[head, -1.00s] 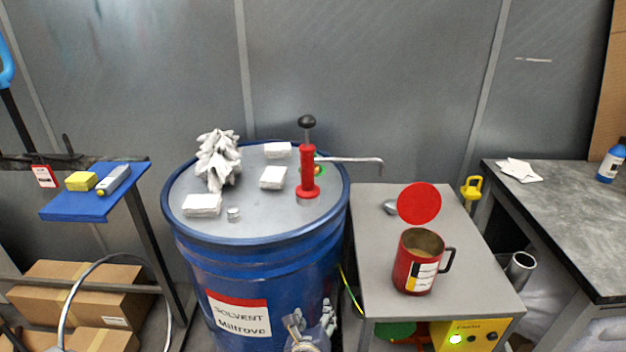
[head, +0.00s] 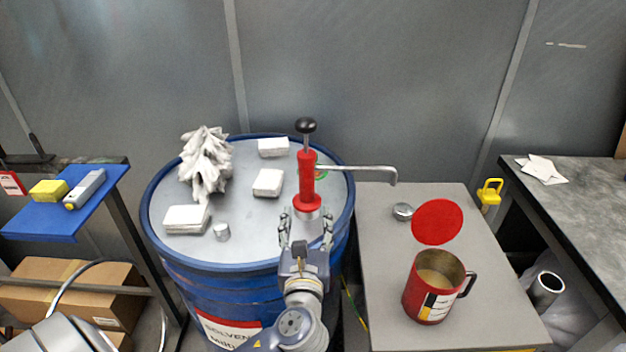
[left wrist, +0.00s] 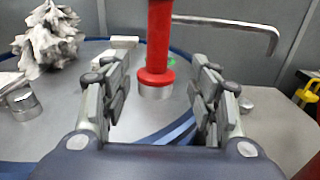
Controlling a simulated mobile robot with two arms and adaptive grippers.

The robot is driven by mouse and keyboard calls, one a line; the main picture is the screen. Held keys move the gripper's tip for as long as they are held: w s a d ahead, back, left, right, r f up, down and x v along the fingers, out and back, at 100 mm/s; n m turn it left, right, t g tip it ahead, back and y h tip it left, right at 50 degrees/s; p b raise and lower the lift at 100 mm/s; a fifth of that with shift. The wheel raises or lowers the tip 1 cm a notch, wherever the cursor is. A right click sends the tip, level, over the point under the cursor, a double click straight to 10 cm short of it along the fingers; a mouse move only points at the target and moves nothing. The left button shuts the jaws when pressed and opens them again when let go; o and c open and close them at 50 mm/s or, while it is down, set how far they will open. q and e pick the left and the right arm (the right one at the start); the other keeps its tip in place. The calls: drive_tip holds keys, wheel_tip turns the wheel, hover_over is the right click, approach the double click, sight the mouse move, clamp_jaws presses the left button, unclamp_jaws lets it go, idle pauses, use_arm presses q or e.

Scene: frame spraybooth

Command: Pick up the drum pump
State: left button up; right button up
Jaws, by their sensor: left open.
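The red drum pump (head: 307,180) stands upright on the lid of the blue solvent drum (head: 185,248), with a black knob on top and a metal spout pointing right. My left gripper (head: 308,220) is open at the near side of the pump's base in the head view. In the left wrist view the pump (left wrist: 159,45) stands beyond and between the open fingers (left wrist: 160,95). Its lower red flange and metal collar show there, and its top is out of frame. I see no contact between fingers and pump.
White blocks (head: 268,183), a crumpled white bundle (head: 205,165) and a small metal cap (head: 222,232) lie on the drum lid. A grey cabinet (head: 385,270) on the right carries a red mug (head: 430,290). A blue shelf (head: 70,215) is on the left.

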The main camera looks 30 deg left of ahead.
sight(307, 186)
use_arm(q)
drive_tip(key=x, duration=0.2)
drive_tip(key=shift+w+a+r, duration=0.15)
drive_tip(key=shift+w+a, duration=0.1)
drive_tip(key=shift+w, duration=0.1)
drive_tip(key=shift+p+x, duration=0.4)
drive_tip(key=shift+x, duration=0.7)
drive_tip(key=shift+w+a+r, duration=0.1)
drive_tip(key=shift+w+a, duration=0.1)
drive_tip(key=shift+w, duration=0.1)
drive_tip(key=p+x, duration=0.1)
drive_tip(key=x, duration=0.3)
drive_tip(key=shift+w+a, duration=0.1)
drive_tip(key=shift+a, duration=0.2)
drive_tip(key=shift+w+a, duration=0.1)
drive_tip(key=shift+w, duration=0.1)
drive_tip(key=c, duration=1.2)
clamp_jaws()
drive_tip(key=shift+r, duration=0.35)
drive_tip(key=shift+w, duration=0.1)
use_arm(e)
drive_tip(key=shift+s+d+r, duration=0.8)
drive_tip(key=shift+s+r, duration=0.2)
drive_tip(key=shift+r, duration=0.05)
